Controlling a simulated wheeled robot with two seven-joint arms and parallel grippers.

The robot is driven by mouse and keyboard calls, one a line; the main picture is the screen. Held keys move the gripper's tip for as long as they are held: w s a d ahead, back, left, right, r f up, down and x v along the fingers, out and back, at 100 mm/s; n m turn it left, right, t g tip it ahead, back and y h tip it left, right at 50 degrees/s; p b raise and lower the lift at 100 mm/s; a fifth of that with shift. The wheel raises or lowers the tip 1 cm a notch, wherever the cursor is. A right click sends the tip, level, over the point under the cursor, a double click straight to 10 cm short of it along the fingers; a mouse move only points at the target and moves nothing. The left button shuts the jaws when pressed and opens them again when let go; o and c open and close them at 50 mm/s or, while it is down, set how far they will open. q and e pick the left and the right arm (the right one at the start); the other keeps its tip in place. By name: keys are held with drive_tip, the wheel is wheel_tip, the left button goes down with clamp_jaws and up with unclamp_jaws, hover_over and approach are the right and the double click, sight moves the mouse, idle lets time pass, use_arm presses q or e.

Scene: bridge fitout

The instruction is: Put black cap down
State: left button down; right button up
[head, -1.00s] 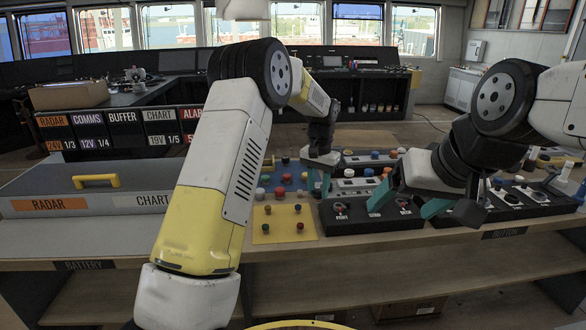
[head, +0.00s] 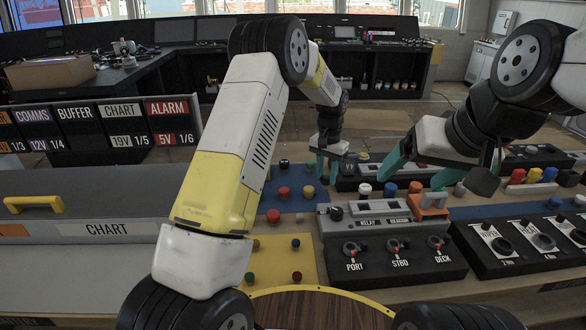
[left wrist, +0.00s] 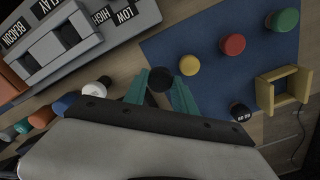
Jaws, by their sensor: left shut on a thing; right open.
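The black cap (left wrist: 160,78) is held between the teal fingertips of my left gripper (left wrist: 161,88) in the left wrist view. In that view it is beside the edge of the blue mat (left wrist: 205,45); whether it touches the surface I cannot tell. In the head view my left gripper (head: 327,168) points down beside the blue mat (head: 268,203), and the held cap is not clear there. My right gripper (head: 420,172) is open, its teal fingers apart above the console, with nothing between them.
Yellow (left wrist: 189,65), red (left wrist: 232,44) and green (left wrist: 285,20) caps stand on the blue mat, with a lettered dark cap (left wrist: 241,111) near its edge. A yellow bracket (left wrist: 304,84) is close by. White (head: 365,190) and blue (head: 391,189) caps stand behind the grey switch panel (head: 340,226).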

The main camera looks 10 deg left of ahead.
use_arm(q)
drive_tip(key=w+a, duration=0.2)
drive_tip(key=a, duration=0.2)
drive_tip(key=w+a+f, duration=0.1)
drive_tip(key=a, duration=0.4)
drive_tip(key=w+a, duration=0.2)
drive_tip(key=a, duration=0.3)
drive_tip(key=shift+w+f, duration=0.35)
drive_tip(key=shift+w+a+f, duration=0.1)
drive_tip(key=shift+a+f, duration=0.15)
drive_tip(key=shift+f, duration=0.65)
drive_tip(key=shift+w+a+f, duration=0.1)
drive_tip(key=shift+a+f, duration=0.15)
drive_tip(key=shift+f, duration=0.65)
drive_tip(key=shift+f, duration=0.1)
drive_tip(key=c, duration=1)
unclamp_jaws()
